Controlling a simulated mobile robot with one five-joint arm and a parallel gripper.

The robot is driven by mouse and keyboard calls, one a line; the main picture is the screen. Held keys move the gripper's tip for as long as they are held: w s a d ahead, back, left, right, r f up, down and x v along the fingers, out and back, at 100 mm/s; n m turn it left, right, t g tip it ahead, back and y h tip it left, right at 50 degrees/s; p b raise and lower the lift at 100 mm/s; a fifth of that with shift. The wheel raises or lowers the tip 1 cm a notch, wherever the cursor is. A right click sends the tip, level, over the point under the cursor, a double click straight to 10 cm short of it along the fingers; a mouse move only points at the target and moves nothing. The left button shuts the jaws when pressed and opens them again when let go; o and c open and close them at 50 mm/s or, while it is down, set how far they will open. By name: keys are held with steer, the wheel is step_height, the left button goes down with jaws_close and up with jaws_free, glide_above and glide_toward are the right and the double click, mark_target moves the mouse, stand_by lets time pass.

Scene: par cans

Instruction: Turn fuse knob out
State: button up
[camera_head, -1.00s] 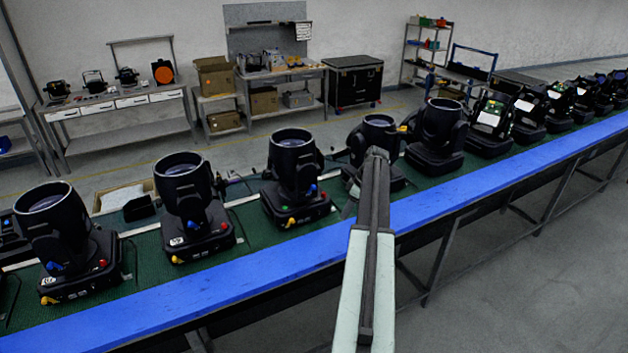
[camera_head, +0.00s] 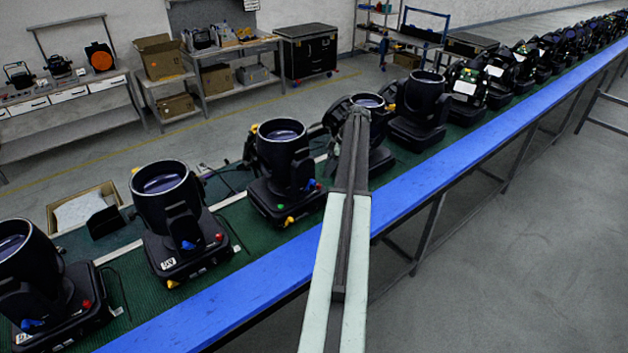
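Black par cans stand in a row on a green belt (camera_head: 238,205). The can (camera_head: 368,132) behind my arm's end is partly covered by it. My gripper (camera_head: 357,112) is at the far end of my arm, over this can in the picture. Its fingers are too small and dark to tell open from shut, and I cannot tell if it touches the can. Small coloured knobs show on the bases of nearer cans, such as a red knob (camera_head: 219,237), a blue knob (camera_head: 188,245) and a yellow knob (camera_head: 289,221). I cannot tell which is the fuse knob.
A blue rail (camera_head: 420,197) runs along the belt's near edge, on metal legs. Workbenches, cardboard boxes (camera_head: 160,56), a black case (camera_head: 306,52) and shelves stand behind the belt. The grey floor at the right front is mostly clear.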

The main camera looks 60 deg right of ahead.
mark_target(319, 185)
steer(key=b+x, duration=0.7)
steer(key=x, duration=0.1)
steer(key=shift+s, duration=0.1)
steer(key=shift+r, duration=0.1)
jaws_close()
